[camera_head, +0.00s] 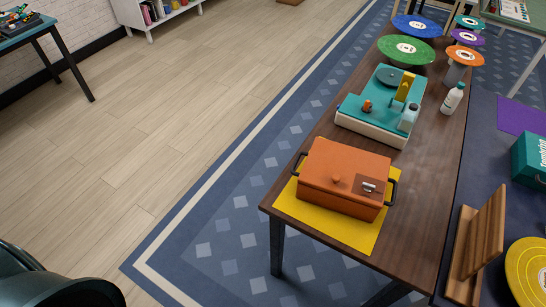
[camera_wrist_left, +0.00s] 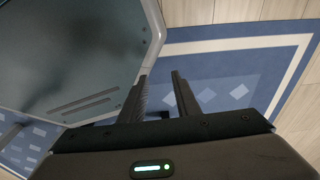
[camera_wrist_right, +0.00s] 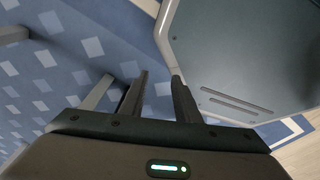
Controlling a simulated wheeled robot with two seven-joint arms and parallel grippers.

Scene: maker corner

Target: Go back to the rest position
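My left gripper (camera_wrist_left: 160,92) shows in the left wrist view with its two dark fingers apart and nothing between them. It hangs over the blue patterned rug, beside my own base. My right gripper (camera_wrist_right: 158,88) shows in the right wrist view, also with its fingers apart and empty, over the rug on the other side of my base. Neither gripper is in the head view. Neither touches any object.
A brown table (camera_head: 427,155) holds an orange box (camera_head: 335,185) on a yellow mat (camera_head: 297,207), a teal-and-white device (camera_head: 375,125), a white bottle (camera_head: 453,98) and several coloured discs. A wooden stand (camera_head: 480,240) is at right. Wood floor (camera_head: 150,140) at left is clear.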

